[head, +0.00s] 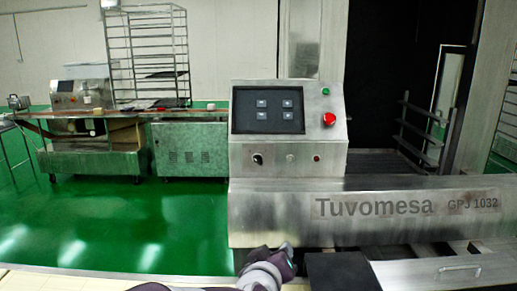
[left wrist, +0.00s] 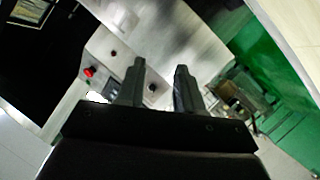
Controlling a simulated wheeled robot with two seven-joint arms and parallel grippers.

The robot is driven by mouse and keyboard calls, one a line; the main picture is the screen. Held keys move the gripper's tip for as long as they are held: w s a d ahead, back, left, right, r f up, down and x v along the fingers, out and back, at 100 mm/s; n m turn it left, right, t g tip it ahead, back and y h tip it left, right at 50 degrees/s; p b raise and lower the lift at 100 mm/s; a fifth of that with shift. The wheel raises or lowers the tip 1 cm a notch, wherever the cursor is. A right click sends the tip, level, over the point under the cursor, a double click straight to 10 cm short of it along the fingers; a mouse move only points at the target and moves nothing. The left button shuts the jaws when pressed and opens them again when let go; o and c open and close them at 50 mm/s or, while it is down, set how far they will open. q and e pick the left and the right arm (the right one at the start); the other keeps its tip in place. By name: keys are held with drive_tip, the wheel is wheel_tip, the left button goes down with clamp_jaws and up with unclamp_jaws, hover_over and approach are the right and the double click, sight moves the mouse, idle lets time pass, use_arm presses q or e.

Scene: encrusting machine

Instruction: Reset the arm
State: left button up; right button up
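My left gripper (left wrist: 160,66) shows in the left wrist view with its two dark fingers apart and nothing visible between them. Beyond the fingers is the tilted metal front of a machine, with a red button (left wrist: 89,72). In the head view, part of my arm (head: 268,268) shows at the bottom edge, below the machine's lower front. Its fingers cannot be made out there. The machine's control box (head: 289,160) has a dark screen (head: 268,122), a green button (head: 326,91), a red button (head: 329,119) and a black knob (head: 257,159). My right gripper is not in view.
The machine's long metal body (head: 270,215), marked Tuvomesa, spans the right side close ahead. A wire rack (head: 148,55), a metal cabinet (head: 190,150) and a smaller machine (head: 82,93) stand at the back left. The green floor (head: 130,220) is clear on the left.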

use_arm(q)
drive_tip(key=s+a+f+m+g+y, duration=0.1)
drive_tip(key=s+a+f+m+g, duration=0.5)
drive_tip(key=s+f, duration=0.45)
drive_tip(key=s+a+f+n+g+y, duration=0.1)
drive_tip(key=s+a+f+g+y, duration=0.2)
drive_tip(key=s+a, duration=0.35)
drive_tip(key=s+a+f+g, duration=0.3)
drive_tip(key=s+a+f, duration=0.15)
drive_tip(key=a, duration=0.25)
wheel_tip(320, 180, up, 15)
drive_tip(key=a+n+p, duration=0.1)
drive_tip(key=a+p, duration=0.1)
drive_tip(key=p, duration=1.2)
drive_tip(key=shift+a, duration=0.35)
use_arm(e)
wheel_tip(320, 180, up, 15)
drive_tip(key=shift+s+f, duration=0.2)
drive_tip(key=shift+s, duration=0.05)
